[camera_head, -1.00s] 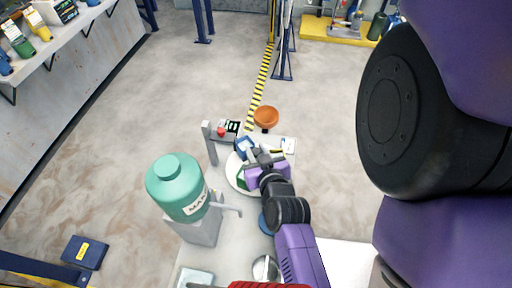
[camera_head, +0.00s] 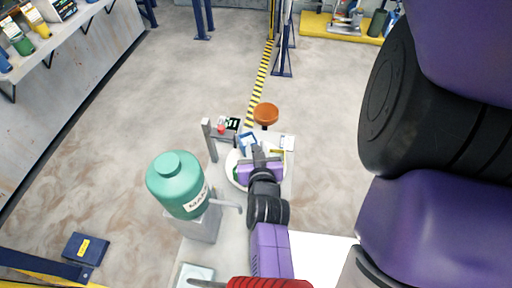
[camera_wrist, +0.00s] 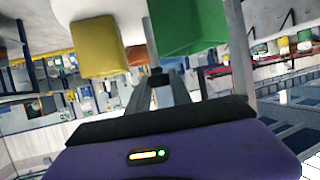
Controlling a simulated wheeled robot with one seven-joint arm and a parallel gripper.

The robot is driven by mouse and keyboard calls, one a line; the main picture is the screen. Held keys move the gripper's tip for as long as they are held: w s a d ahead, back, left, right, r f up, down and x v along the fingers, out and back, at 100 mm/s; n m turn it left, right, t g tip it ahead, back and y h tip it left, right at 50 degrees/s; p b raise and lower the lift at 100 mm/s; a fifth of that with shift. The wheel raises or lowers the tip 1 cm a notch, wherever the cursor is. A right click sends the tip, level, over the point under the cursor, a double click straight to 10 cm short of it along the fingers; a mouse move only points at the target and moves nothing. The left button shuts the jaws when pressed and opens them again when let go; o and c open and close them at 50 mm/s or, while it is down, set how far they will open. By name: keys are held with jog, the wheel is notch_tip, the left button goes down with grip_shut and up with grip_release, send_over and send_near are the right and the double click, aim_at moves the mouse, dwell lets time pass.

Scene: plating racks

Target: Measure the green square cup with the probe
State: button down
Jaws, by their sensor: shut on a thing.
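The green square cup (camera_wrist: 190,22) is large and close at the top of the wrist view, cut off by its upper edge. In the head view only a green sliver of it (camera_head: 236,174) shows left of my gripper (camera_head: 260,158). A yellow cup (camera_wrist: 97,48) is left of the green one in the wrist view. A blue square cup (camera_head: 247,142) is just beyond my gripper. My gripper also shows in the wrist view (camera_wrist: 163,84), its fingers close together on a slim grey thing, seemingly the probe. I cannot tell whether it touches the green cup.
The cups stand on a round white plate (camera_head: 231,168) on a pale bench. A teal tank (camera_head: 177,185) on a grey stand, with a spout, is at the left. A small post and red button (camera_head: 221,129) stand behind. An orange round stool (camera_head: 266,113) is beyond.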

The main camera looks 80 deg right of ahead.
jog(key=c, duration=1.1)
grip_release()
jog(key=shift+c, duration=0.2)
jog(key=shift+a, duration=0.1)
jog(key=b+v, duration=0.1)
jog(key=v, duration=0.6)
jog(key=shift+a+b, duration=0.3)
jog(key=shift+b, duration=0.1)
jog(key=shift+s+r, duration=0.15)
